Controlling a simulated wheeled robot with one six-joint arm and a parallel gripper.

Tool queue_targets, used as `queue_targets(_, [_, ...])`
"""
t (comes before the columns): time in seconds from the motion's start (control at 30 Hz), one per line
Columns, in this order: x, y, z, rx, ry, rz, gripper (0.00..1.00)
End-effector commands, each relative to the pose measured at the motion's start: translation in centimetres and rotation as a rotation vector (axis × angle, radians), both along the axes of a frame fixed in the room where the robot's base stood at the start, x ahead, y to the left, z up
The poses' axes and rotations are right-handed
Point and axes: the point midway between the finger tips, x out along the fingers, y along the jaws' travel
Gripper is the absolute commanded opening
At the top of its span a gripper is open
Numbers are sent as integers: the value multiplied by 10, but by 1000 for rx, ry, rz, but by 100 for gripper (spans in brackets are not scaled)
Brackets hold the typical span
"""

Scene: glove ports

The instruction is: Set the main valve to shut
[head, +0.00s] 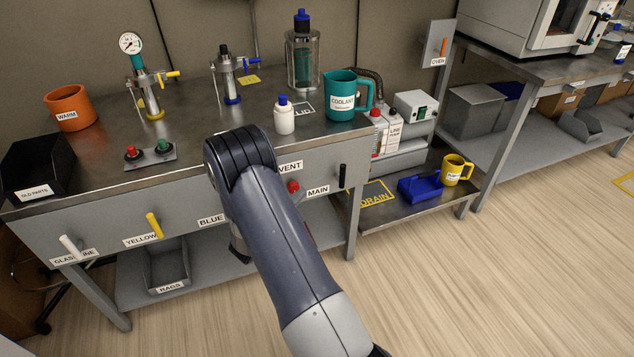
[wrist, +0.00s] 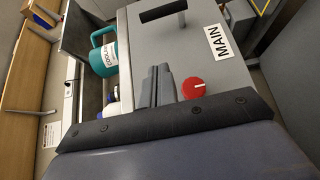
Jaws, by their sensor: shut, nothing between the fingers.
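The main valve's black lever handle (head: 343,175) stands upright on the bench's front panel, right of the MAIN label (head: 318,190). In the wrist view the handle (wrist: 163,11) lies at the top edge, partly cut off, with the MAIN label (wrist: 219,41) to its right. My gripper (wrist: 158,72) is shut and empty in front of the panel, apart from the handle. A red knob (wrist: 194,87) with a white mark is just right of my fingers. In the head view my arm hides the gripper.
The red knob (head: 293,186) sits by the VENT label (head: 290,166). A teal coolant jug (head: 341,101) and a white bottle (head: 285,118) stand on the benchtop above the panel. A low shelf (head: 405,210) juts out at right. The floor in front is clear.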

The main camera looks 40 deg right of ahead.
Motion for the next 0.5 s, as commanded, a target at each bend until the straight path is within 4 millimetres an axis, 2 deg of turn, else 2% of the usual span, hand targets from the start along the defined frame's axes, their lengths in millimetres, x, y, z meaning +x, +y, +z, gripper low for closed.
queue_targets(0.5, [29, -96, 0, 2, 2, -7, 0])
